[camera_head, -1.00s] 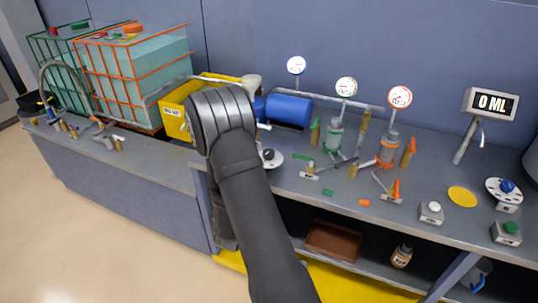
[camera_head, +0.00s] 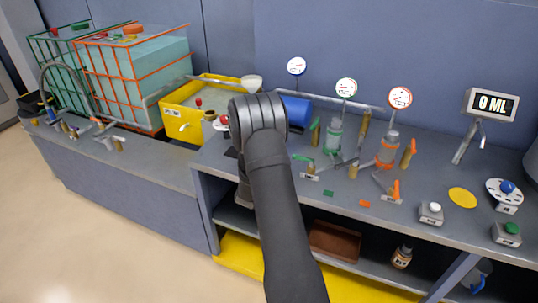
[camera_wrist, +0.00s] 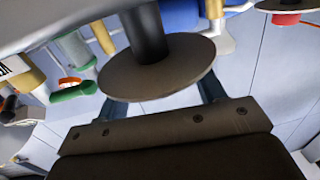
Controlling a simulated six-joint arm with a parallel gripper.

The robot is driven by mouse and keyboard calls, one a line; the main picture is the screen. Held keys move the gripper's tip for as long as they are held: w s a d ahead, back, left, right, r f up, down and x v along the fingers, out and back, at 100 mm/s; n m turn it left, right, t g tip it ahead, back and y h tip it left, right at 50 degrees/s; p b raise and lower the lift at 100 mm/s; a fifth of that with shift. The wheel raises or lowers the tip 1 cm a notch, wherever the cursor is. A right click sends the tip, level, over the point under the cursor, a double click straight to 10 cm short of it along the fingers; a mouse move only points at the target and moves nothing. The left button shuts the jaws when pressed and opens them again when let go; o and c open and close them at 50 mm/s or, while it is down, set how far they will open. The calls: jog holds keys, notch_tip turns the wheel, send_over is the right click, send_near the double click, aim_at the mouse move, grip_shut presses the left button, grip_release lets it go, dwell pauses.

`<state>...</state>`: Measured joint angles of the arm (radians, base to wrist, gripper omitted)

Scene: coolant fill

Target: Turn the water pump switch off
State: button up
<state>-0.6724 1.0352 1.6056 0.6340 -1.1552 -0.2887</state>
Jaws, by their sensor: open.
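No readable label marks which control is the water pump switch. A round disc (camera_wrist: 160,72) with a dark cylindrical knob (camera_wrist: 147,32) fills the upper middle of the wrist view. It looks like the dark-knobbed dial that my arm now covers in the head view. My gripper (camera_wrist: 158,97) is open, its two dark fingers apart below the disc and partly hidden by it. I cannot tell whether they touch it. In the head view my wrist hides the gripper. A red-knobbed dial (camera_head: 222,122) shows just left of my wrist.
A yellow tub (camera_head: 180,122) and caged tanks (camera_head: 135,75) stand left. Farther right are a white-button box (camera_head: 431,212), a blue-knobbed dial (camera_head: 507,188) and a display reading 0 ML (camera_head: 491,103).

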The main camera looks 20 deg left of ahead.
jog(key=shift+w, duration=0.7)
jog(key=c, duration=1)
